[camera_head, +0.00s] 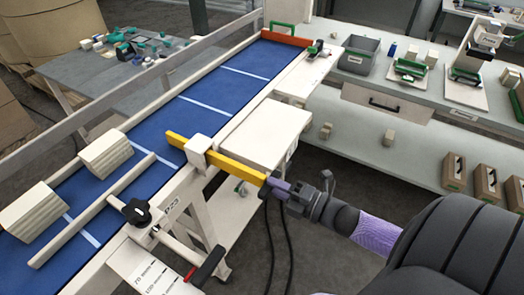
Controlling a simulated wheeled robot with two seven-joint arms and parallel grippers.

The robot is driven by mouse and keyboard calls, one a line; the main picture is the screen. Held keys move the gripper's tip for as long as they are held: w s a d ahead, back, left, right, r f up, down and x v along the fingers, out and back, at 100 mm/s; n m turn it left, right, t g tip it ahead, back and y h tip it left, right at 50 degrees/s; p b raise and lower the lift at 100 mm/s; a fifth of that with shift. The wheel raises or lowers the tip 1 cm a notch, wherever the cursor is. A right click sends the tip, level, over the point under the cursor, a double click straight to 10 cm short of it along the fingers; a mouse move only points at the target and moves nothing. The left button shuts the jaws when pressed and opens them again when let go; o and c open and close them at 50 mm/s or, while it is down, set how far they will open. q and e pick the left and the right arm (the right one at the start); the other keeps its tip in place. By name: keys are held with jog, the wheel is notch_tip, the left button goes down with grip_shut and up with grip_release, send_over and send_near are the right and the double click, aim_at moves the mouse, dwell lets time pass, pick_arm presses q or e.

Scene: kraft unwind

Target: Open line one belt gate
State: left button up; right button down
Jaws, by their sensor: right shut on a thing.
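The line one belt gate (232,166) is a yellow bar held in a pale post beside the blue belt (205,105). Its left end reaches partway over the belt, and its right end sticks out past the belt's near side. My right gripper (271,184) is shut on that outer right end. The arm comes in from the lower right. My left gripper is not in view.
Two pale wooden blocks (106,153) sit on the belt at left, beside a long wooden rail (95,210). A black knob (137,211) and a red-and-black lever (207,265) stick out nearby. A workbench (390,95) with trays stands at right.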

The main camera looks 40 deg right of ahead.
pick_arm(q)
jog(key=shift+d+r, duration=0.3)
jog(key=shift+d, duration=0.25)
pick_arm(e)
jog(key=v, duration=0.2)
jog(key=shift+s+d, duration=0.1)
jog(key=shift+s, duration=0.15)
jog(key=shift+c, duration=2.4)
grip_release()
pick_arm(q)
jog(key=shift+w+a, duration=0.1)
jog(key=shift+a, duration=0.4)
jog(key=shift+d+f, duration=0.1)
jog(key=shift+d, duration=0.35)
pick_arm(e)
jog(key=v, duration=1)
